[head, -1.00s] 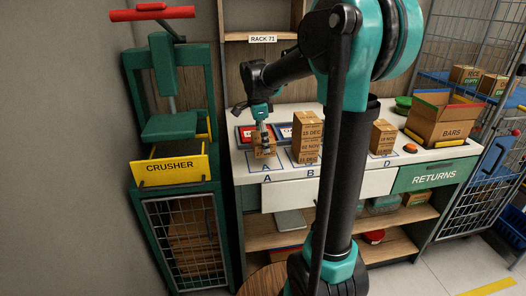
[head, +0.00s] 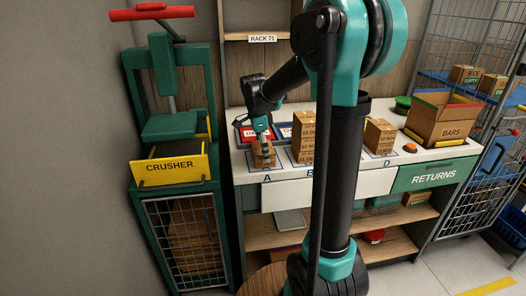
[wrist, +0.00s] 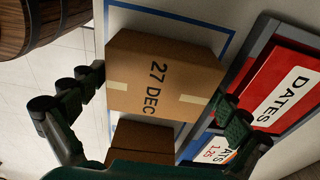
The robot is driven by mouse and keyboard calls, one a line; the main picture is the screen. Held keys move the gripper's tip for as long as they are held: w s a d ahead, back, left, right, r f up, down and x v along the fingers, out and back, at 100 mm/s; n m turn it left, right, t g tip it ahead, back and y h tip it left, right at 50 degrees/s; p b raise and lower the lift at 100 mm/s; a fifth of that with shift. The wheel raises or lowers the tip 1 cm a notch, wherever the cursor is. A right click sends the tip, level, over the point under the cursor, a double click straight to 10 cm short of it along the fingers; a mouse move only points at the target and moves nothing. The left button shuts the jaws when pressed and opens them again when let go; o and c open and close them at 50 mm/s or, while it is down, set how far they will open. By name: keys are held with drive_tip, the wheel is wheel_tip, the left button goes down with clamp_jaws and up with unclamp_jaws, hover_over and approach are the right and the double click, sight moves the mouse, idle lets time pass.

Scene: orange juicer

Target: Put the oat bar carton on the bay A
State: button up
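A brown carton marked "27 DEC" (wrist: 165,78) lies within a blue outline on the white counter. In the head view this carton (head: 263,156) stands at the bay marked A (head: 267,178). No oat bar label is readable on it. My gripper (wrist: 150,115) is open, with one finger on each side of the carton and gaps visible beside it. In the head view my gripper (head: 264,138) is just above and behind the carton. A second brown box face (wrist: 140,140) shows below the top one; I cannot tell if it is a separate carton.
A carton stack (head: 303,138) stands close to the right of bay A. An open BARS box (head: 442,118) is at the right, and the green crusher (head: 170,130) at the left.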

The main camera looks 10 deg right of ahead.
sight(259, 148)
drive_tip(key=shift+r, duration=0.1)
wheel_tip(259, 148, up, 12)
drive_tip(key=a, duration=0.1)
drive_tip(key=shift+a, duration=0.25)
